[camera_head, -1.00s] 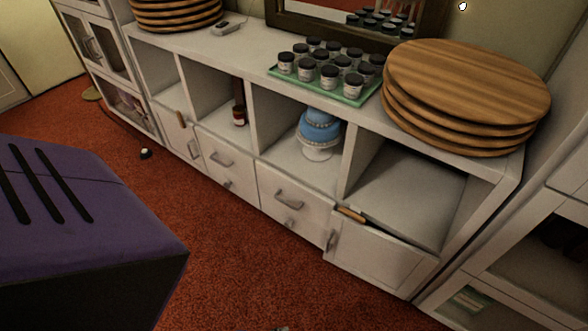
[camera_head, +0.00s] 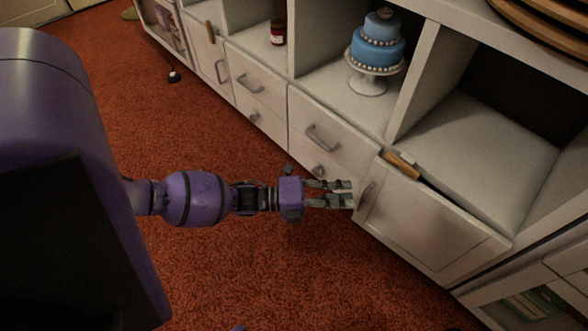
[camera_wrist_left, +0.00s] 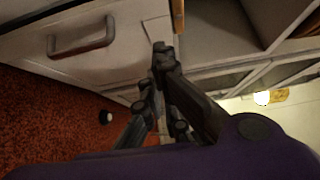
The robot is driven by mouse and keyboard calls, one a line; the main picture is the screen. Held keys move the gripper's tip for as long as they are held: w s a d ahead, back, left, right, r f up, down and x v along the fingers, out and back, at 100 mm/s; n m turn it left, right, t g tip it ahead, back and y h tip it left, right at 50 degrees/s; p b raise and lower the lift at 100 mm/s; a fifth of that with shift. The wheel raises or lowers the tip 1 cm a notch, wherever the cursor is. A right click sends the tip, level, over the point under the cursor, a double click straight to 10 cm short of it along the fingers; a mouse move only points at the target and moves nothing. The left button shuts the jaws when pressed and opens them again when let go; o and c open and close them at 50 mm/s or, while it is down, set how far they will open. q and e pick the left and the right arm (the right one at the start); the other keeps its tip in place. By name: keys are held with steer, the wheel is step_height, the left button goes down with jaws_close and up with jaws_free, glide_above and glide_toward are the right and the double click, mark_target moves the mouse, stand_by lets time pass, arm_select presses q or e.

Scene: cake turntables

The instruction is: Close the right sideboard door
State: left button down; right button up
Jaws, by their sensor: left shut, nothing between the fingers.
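The white right sideboard door (camera_head: 435,222) stands slightly ajar. My right gripper is in neither current view.
White drawers (camera_head: 310,150) with metal handles lie left of the door. A blue cake (camera_head: 376,45) stands in an open compartment above the drawers. The red carpet (camera_head: 290,275) in front is clear.

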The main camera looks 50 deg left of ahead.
arm_select(q)
steer(key=w+d+b, duration=0.3)
steer(key=w, duration=0.5)
steer(key=shift+w+d+b, duration=0.2)
steer(key=shift+d+b, duration=0.1)
arm_select(e)
steer(key=x, duration=0.3)
steer(key=shift+w+a+f, duration=0.1)
steer(key=shift+w+f, duration=0.05)
steer(key=shift+w, duration=0.3)
steer(key=shift+s, duration=0.2)
arm_select(q)
steer(key=shift+a, duration=0.1)
